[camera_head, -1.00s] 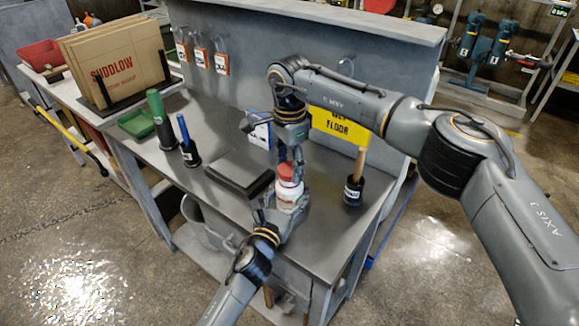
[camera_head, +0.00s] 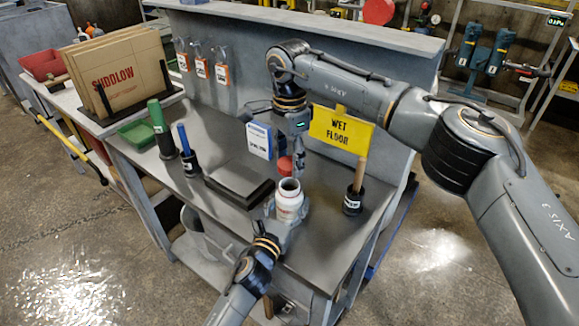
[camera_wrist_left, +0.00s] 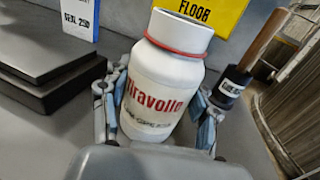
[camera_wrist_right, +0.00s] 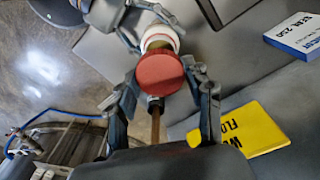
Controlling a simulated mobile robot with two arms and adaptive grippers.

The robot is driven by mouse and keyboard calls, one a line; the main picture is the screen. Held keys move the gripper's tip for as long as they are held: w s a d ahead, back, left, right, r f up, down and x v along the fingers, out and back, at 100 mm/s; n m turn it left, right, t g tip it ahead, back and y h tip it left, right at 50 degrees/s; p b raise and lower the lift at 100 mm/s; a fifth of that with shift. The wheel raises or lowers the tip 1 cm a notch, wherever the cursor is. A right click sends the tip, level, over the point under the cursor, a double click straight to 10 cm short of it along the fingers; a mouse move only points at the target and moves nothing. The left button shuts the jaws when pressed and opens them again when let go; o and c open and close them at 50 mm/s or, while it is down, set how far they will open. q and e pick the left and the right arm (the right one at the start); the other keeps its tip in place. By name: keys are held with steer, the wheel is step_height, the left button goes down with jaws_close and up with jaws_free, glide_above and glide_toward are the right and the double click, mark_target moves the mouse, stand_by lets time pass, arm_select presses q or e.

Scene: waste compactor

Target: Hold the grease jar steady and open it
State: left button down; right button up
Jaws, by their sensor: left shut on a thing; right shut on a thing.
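The white grease jar (camera_head: 289,203) with red lettering stands at the front of the workbench, its mouth uncovered and its neck bare. In the left wrist view the jar (camera_wrist_left: 160,90) shows a red ring below its white neck. My left gripper (camera_head: 284,222) is shut around the jar's body, a finger on each side. The red lid (camera_head: 285,166) is off the jar, just behind and above its mouth. My right gripper (camera_head: 292,158) is shut on the lid, which also shows between its fingers in the right wrist view (camera_wrist_right: 160,73).
A dark flat case (camera_head: 238,183) lies left of the jar. A blue-and-white box (camera_head: 259,140) and a yellow wet floor sign (camera_head: 341,129) stand behind. A wooden-handled tool in a black holder (camera_head: 353,199) stands to the right. Bare bench lies between jar and holder.

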arm_select(q)
steer(key=shift+c, duration=1.4)
jaws_free()
